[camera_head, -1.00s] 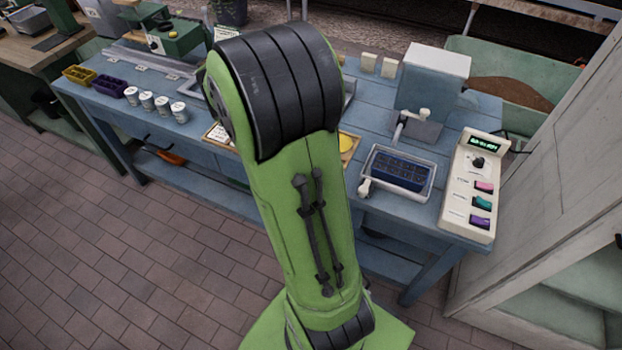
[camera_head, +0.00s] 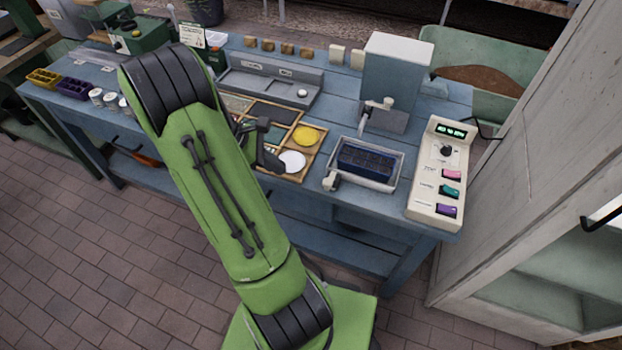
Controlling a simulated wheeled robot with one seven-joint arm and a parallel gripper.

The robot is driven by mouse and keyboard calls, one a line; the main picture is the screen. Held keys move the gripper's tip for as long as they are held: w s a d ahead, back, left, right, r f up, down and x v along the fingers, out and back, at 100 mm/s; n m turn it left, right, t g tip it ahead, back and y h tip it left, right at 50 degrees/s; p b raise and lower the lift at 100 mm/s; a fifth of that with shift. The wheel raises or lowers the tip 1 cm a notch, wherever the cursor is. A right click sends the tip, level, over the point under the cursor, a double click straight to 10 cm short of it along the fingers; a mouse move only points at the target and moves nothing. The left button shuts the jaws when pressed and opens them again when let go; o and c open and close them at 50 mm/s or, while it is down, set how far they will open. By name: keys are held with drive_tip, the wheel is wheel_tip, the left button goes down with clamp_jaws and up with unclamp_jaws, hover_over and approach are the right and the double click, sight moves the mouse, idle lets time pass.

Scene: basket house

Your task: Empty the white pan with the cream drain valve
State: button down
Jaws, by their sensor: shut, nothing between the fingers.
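The white pan (camera_head: 396,180) sits on the blue bench at centre right. A dark blue gridded block or tray (camera_head: 366,160) lies inside it; I cannot tell whether there is liquid around it. The cream drain valve (camera_head: 331,182) sticks out at the pan's front left corner. My gripper (camera_head: 273,163) is dark, shut and empty. It is over the wooden sorting tray, to the left of the valve and apart from it. My green arm hides part of the bench to the left.
The wooden tray (camera_head: 316,152) holds a yellow disc (camera_head: 306,136) and a white disc (camera_head: 292,161).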

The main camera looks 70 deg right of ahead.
sight(330, 180)
drive_tip(key=s+d+f+b, duration=0.3)
drive_tip(key=s+f, duration=0.3)
drive_tip(key=s, duration=0.2)
